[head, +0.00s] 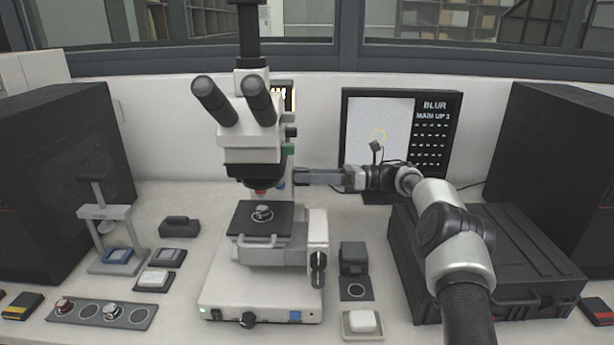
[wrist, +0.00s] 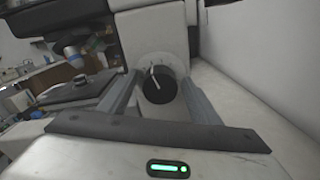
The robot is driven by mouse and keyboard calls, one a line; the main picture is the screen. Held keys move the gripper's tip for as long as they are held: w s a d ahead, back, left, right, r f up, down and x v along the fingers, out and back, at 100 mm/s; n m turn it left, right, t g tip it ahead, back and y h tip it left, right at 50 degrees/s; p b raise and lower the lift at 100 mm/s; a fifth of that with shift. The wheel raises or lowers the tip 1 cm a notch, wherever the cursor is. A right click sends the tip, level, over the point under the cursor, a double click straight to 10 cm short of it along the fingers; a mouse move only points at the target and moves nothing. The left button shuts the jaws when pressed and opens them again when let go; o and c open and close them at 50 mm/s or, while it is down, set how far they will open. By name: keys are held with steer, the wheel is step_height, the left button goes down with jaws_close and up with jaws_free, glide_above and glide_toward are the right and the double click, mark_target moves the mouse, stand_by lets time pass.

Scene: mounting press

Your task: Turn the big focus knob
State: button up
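In the wrist view a round black knob (wrist: 160,86) with a white pointer line sits on the microscope's pale side wall. My gripper (wrist: 161,82) has one finger on each side of it, open, with narrow gaps seeming to show beside the knob. In the head view my gripper (head: 300,178) reaches in from the right behind the stage and hides this knob. The white microscope (head: 262,290) stands upright, with another dark knob (head: 318,268) low on its right side. The monitor (head: 434,150) reads "BLUR" and "MAIN UP 1".
The black stage (head: 258,222) carries a small round sample. A black case (head: 500,265) lies beneath my arm on the right. A small black block (head: 354,258) and a white dish (head: 362,324) stand right of the microscope. A sample strip (head: 100,313) lies front left.

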steer(key=c, duration=0.9)
steer(key=shift+m, duration=0.3)
steer(key=m+b, duration=0.1)
steer(key=m, duration=0.1)
steer(key=shift+a+m, duration=0.1)
steer(key=shift+m, duration=0.2)
steer(key=m, duration=0.5)
steer(key=shift+w, duration=0.1)
steer(key=m+p, duration=0.1)
steer(key=m, duration=0.4)
steer(key=shift+m+p, duration=0.35)
steer(key=shift+m, duration=0.05)
steer(key=m, duration=0.4)
steer(key=shift+f+g+p, duration=0.15)
steer(key=shift+g+p, duration=0.15)
steer(key=shift+p, duration=0.1)
